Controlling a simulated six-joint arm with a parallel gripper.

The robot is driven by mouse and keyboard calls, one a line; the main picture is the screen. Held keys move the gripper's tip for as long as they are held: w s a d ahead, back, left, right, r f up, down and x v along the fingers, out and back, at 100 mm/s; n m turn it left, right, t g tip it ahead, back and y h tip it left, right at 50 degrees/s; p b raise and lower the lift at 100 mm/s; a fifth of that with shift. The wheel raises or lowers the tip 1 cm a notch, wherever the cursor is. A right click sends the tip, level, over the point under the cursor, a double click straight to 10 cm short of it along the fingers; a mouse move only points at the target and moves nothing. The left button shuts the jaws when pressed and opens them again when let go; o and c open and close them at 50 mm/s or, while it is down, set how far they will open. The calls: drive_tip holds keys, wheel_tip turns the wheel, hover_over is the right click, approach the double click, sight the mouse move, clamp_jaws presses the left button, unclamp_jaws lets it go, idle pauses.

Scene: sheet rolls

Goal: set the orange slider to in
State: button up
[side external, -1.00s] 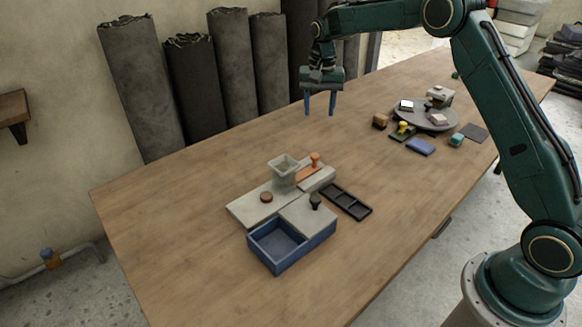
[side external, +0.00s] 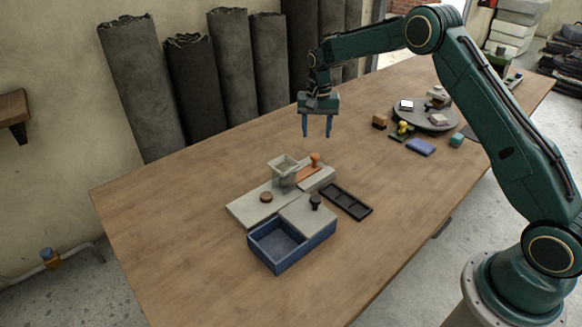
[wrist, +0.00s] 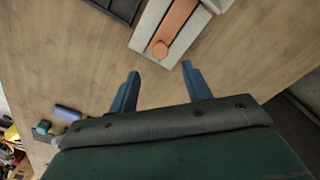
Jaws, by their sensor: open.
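The orange slider (side external: 307,174) is a flat orange strip with an upright round knob (side external: 315,158), set in a grey block at the back right of the grey fixture (side external: 245,208). In the wrist view the orange slider (wrist: 176,25) lies at the top, with its knob (wrist: 159,49) at the strip's near end, ahead of my fingertips. My gripper (side external: 317,135) is open and empty, pointing down, held above the table and beyond the knob in the side view. It also shows in the wrist view (wrist: 160,75), with its two blue fingers apart.
On the fixture are a grey square cup (side external: 283,166), a brown round knob (side external: 266,197) and a dark knob (side external: 316,201). A blue open box (side external: 270,262) and black tray (side external: 346,201) adjoin it. A grey turntable (side external: 437,126) stands farther right among small blocks.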

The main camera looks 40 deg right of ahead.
sight(315, 155)
drive_tip(key=shift+f, duration=4)
drive_tip(key=shift+c, duration=0.4)
